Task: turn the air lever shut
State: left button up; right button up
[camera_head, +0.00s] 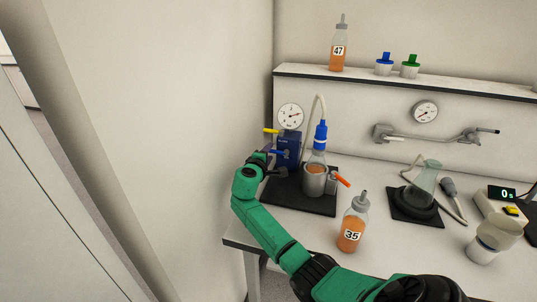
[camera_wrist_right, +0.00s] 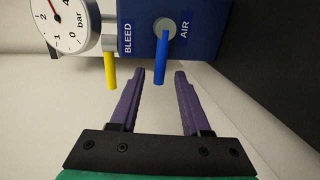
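The air lever (camera_wrist_right: 160,66) is a blue handle on the dark blue box marked AIR and BLEED (camera_wrist_right: 140,40). In the wrist view it points down from its round pivot. In the head view the blue lever (camera_head: 277,153) sticks out to the left of the blue box (camera_head: 289,148). My right gripper (camera_wrist_right: 159,90) is open, with its purple fingers on either side of the lever's end and visible gaps to both. The right gripper is small and partly hidden in the head view (camera_head: 274,164). My left gripper is not in view.
A yellow lever (camera_wrist_right: 110,70) sits beside the left finger, under the pressure gauge (camera_wrist_right: 62,24). A bottle in a metal cup (camera_head: 314,180) stands right of the box on a black mat (camera_head: 290,200). Bottle 35 (camera_head: 353,222) stands in front, near my right arm. The wall is close on the left.

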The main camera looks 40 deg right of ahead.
jog(key=shift+a, duration=0.1)
jog(key=b+v, duration=0.2)
jog(key=v, duration=1.2)
jog(key=shift+s, duration=0.2)
jog(key=shift+a, duration=0.1)
